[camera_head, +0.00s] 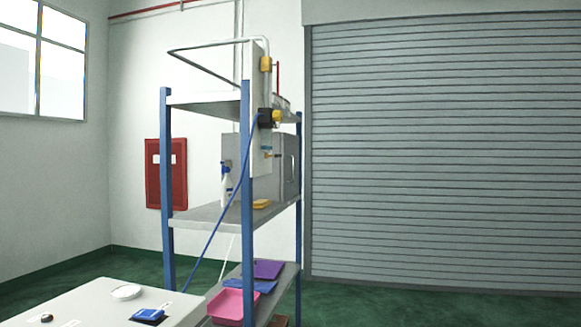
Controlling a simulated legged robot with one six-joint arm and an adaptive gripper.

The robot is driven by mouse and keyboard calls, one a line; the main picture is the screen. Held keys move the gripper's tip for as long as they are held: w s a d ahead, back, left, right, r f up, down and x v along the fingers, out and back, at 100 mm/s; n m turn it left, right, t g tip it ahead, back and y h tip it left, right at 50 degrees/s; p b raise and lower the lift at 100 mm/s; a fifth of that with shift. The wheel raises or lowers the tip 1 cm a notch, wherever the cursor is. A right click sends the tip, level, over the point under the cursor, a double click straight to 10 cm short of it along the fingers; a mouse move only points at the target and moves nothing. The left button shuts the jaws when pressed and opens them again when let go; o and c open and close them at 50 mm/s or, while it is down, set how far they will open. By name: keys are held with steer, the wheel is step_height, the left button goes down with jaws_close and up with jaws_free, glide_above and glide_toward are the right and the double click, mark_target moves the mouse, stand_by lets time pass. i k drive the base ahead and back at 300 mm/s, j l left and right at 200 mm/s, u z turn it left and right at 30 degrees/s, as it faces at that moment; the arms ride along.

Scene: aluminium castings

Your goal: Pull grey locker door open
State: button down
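A grey box (236,150), which looks like the locker, stands on the middle shelf of a blue-post rack. Its narrow right face (283,186) is seen at a steep angle and carries an upright handle-like shape (291,168). That face looks closed, though the angle makes this hard to tell. A white upright panel and a blue post hide part of the box. My gripper is not in view.
The rack's white panel (259,90) carries pipes and yellow fittings. A blue hose (216,230) hangs down to a white table (95,300) at lower left. A pink tray (228,305) sits low on the rack. Green floor (400,308) lies open at right before the roller shutter (440,150).

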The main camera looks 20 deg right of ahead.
mark_target(289, 143)
steer(key=i+l, duration=0.3)
steer(key=i, duration=0.15)
steer(key=i+l+z, duration=0.15)
steer(key=i+l, duration=0.35)
steer(key=i, duration=0.35)
steer(key=i+l+z, duration=0.1)
steer(key=i+l, duration=0.15)
steer(key=i, duration=0.2)
